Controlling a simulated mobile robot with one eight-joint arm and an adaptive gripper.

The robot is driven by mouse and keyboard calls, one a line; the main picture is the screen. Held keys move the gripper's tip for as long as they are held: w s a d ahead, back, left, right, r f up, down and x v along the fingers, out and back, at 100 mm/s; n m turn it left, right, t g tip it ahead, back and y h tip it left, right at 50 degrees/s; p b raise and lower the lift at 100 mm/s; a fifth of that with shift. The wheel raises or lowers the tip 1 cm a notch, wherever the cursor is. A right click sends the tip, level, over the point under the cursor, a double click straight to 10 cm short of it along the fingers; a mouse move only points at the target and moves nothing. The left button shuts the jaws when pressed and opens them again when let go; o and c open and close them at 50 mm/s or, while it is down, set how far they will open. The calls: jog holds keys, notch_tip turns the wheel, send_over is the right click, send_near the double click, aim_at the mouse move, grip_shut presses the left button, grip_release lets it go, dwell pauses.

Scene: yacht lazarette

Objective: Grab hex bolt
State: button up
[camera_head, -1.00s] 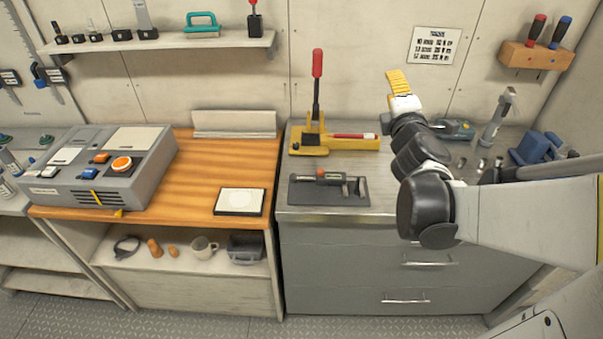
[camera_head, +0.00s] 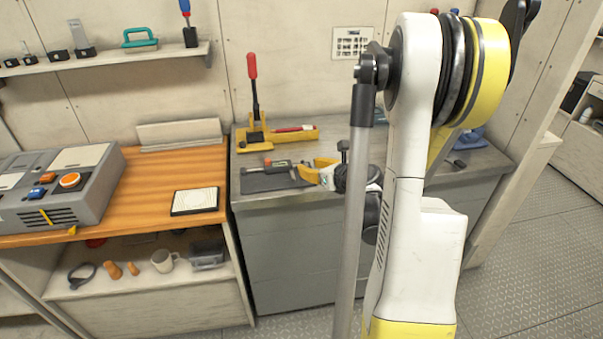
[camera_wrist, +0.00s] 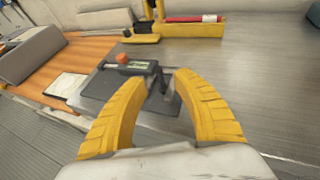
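I cannot make out a hex bolt for certain in either view. My gripper (camera_wrist: 160,84) is open, its two yellow curved fingers apart with no object held between them. In the head view my gripper (camera_head: 316,168) is low over the grey counter, at the right end of a dark plate (camera_head: 262,182). A dark tool with an orange end and a small display (camera_wrist: 138,67) lies on this plate (camera_wrist: 100,84), just beyond the fingertips. My arm hides part of the counter's right side, where small metal pieces could be hidden.
A yellow press with a red-handled lever (camera_head: 254,134) stands behind the plate. A wooden bench (camera_head: 150,180) with a grey control box (camera_head: 60,190) and white pad (camera_head: 195,201) is at left. A wall shelf (camera_head: 110,58) holds several tools. The counter (camera_wrist: 255,85) right of the gripper looks clear.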

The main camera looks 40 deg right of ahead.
aim_at(303, 164)
jog(key=b+x, duration=0.2)
jog(key=x, duration=0.3)
jog(key=shift+f, duration=0.1)
jog(key=shift+s, duration=0.1)
grip_shut()
